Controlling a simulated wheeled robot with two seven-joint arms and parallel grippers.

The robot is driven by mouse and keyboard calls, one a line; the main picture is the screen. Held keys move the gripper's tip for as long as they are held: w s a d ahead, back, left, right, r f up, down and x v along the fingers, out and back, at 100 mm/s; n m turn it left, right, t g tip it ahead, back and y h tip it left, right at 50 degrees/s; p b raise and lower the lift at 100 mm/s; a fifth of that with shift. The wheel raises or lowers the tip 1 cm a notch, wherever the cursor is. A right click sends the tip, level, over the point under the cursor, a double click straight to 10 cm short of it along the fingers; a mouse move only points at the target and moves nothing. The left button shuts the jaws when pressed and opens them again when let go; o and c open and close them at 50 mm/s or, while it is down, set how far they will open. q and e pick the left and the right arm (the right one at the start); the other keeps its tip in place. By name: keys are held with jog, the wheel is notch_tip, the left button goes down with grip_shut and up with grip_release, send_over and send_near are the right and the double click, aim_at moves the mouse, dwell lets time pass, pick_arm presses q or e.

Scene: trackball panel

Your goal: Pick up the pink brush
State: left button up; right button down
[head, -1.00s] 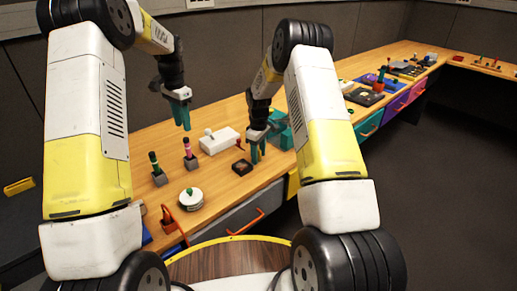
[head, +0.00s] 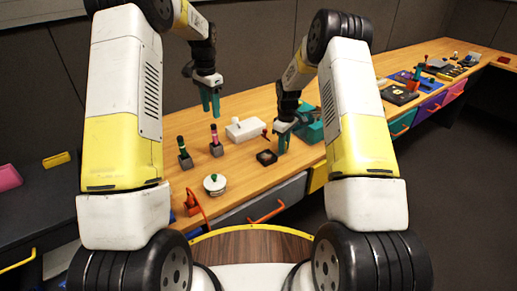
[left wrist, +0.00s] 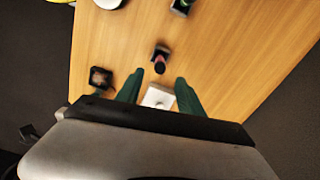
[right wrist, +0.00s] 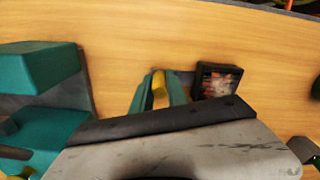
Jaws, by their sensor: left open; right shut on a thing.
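The pink brush (head: 214,135) stands upright in a small grey holder (head: 216,149) on the wooden table. In the left wrist view the brush (left wrist: 160,64) shows from above, dark with a pink part, just beyond my fingertips. My left gripper (head: 210,112) is open and empty above the brush, apart from it. My right gripper (head: 282,148) is low over the table beside a black box. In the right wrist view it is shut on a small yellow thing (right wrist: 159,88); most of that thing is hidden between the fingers.
A green-banded brush (head: 182,146) stands in another holder to the left. A white box (head: 245,129) lies behind, the black box (head: 266,157) right of centre, a round white object (head: 214,185) in front. Teal blocks (head: 309,127) stand behind my right gripper.

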aim_at(214, 133)
pick_arm(q)
jog(key=n, duration=0.6)
jog(key=shift+a+r+n, duration=0.15)
jog(key=shift+r+n, duration=0.05)
jog(key=shift+n, duration=0.1)
jog(key=n, duration=0.5)
jog(key=shift+a+r, duration=0.1)
jog(key=shift+f+n, duration=0.2)
jog(key=shift+n, duration=0.1)
notch_tip(214, 133, down, 6)
jog(key=f, duration=0.5)
jog(key=shift+w+d+f, duration=0.15)
jog(key=shift+d+f, duration=0.1)
jog(key=shift+f, duration=0.05)
grip_shut()
